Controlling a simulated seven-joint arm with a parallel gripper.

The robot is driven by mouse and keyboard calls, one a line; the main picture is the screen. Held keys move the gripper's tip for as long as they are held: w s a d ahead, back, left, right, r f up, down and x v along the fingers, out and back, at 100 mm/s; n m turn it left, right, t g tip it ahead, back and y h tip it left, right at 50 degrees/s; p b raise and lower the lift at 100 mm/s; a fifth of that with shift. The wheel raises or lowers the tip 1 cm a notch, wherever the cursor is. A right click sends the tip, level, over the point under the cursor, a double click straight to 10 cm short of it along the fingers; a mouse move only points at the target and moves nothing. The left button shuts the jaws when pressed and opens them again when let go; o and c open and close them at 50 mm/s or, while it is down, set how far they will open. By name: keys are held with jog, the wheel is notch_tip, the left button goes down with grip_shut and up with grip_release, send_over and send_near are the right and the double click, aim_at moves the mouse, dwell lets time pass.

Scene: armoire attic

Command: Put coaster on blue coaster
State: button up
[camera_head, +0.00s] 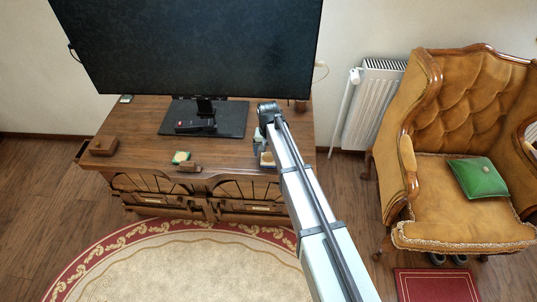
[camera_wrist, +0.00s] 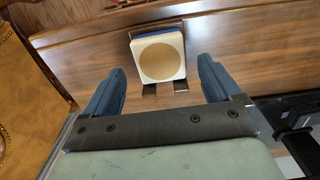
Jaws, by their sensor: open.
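A square coaster with a white rim and a round tan centre (camera_wrist: 160,58) lies on the wooden cabinet top in the wrist view. A blue edge (camera_wrist: 157,33) shows along its far side, apparently from a blue coaster beneath it; most of that is hidden. Dark brown pieces show under and around the pair. In the head view the coaster (camera_head: 267,160) is at the cabinet's front right, partly behind my arm. My gripper (camera_wrist: 161,66) is open and empty, its dark blue fingers to either side of the coaster with gaps. In the head view, my gripper (camera_head: 264,142) is largely hidden by my arm.
On the cabinet top (camera_head: 235,152), a yellow-green coaster-like piece (camera_head: 181,157) sits front centre beside a small brown block (camera_head: 189,168). A wooden box (camera_head: 103,146) is at left. A large monitor (camera_head: 190,45) stands behind, with a remote (camera_head: 195,125) on its base.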

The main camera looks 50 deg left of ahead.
aim_at(269, 157)
notch_tip(269, 157, up, 10)
dwell(0.4)
jog(key=shift+f, duration=0.1)
jog(key=shift+o, duration=0.9)
jog(key=shift+m, duration=0.5)
jog(key=w+d, duration=0.1)
jog(key=w+d+r, duration=0.1)
jog(key=w, duration=0.1)
jog(key=w+d, duration=0.1)
jog(key=w, duration=0.1)
jog(key=shift+r, duration=0.2)
jog(key=w+d+r+m+y, duration=0.1)
jog(key=d+r+y, duration=0.1)
jog(key=d+r, duration=0.45)
jog(key=s+a+f+n+g+y, duration=0.1)
jog(key=s+a+f+y, duration=0.1)
jog(key=f, duration=0.7)
jog(key=shift+s+a+f, duration=0.35)
jog(key=shift+s+a, duration=0.15)
jog(key=shift+a, duration=0.65)
jog(key=shift+r, duration=0.1)
